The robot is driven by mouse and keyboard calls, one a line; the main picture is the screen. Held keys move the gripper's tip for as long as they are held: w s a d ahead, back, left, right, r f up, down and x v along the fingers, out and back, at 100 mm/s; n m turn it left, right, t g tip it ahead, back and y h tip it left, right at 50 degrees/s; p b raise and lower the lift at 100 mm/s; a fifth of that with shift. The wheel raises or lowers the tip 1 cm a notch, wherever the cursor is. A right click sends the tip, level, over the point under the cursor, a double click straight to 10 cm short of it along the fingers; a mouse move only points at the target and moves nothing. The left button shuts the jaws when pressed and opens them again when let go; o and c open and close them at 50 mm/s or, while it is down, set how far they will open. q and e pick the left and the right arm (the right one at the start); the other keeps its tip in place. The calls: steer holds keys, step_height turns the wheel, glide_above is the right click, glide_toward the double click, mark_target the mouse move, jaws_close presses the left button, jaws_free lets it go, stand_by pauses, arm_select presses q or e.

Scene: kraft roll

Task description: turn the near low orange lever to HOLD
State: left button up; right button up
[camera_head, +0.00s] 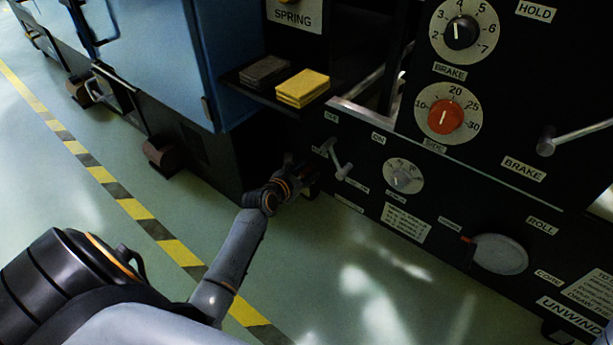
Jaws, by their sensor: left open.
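My left gripper (303,174) is at the lower left part of the black machine panel, small and dark in the picture. It is open and close to the panel face. A grey lever (337,160) sits just right of the gripper, tilted, below a small label. A small orange tip (467,239) shows at the left of a grey oval plate (499,254) lower right. A HOLD label (533,11) is at the top right, far from the gripper. My right gripper is out of view.
A shelf with a yellow block (302,88) and a dark block (266,71) juts out above the gripper. Green floor is clear in front.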

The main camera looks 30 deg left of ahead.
arm_select(q)
steer(key=shift+w, duration=0.15)
steer(key=shift+c, duration=0.2)
jaws_close()
